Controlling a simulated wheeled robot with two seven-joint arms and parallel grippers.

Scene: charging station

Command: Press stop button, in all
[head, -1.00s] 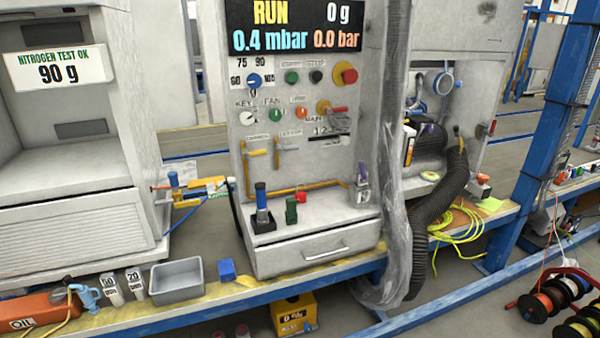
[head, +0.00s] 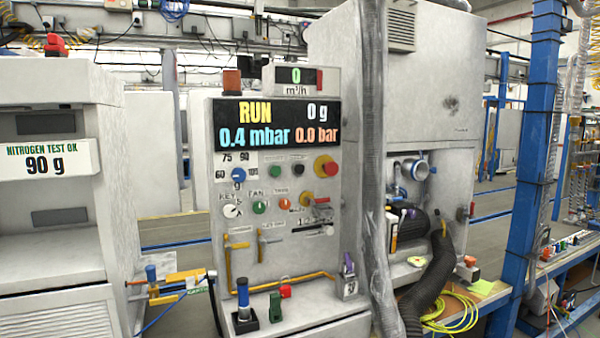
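The charging station panel (head: 236,205) stands upright in the middle of the head view. Its screen (head: 277,124) reads RUN, 0 g, 0.4 mbar and 0.0 bar. Below the screen sit a green button (head: 275,172) and a small black button (head: 298,171), under small labels too blurred to read now; in the earlier frame the one over the black button looks like STOP. To their right is a large red mushroom button (head: 328,168) on a yellow base. Neither of my grippers is in view, and nothing covers these buttons.
A plastic-wrapped hose (head: 372,150) hangs right of the panel.

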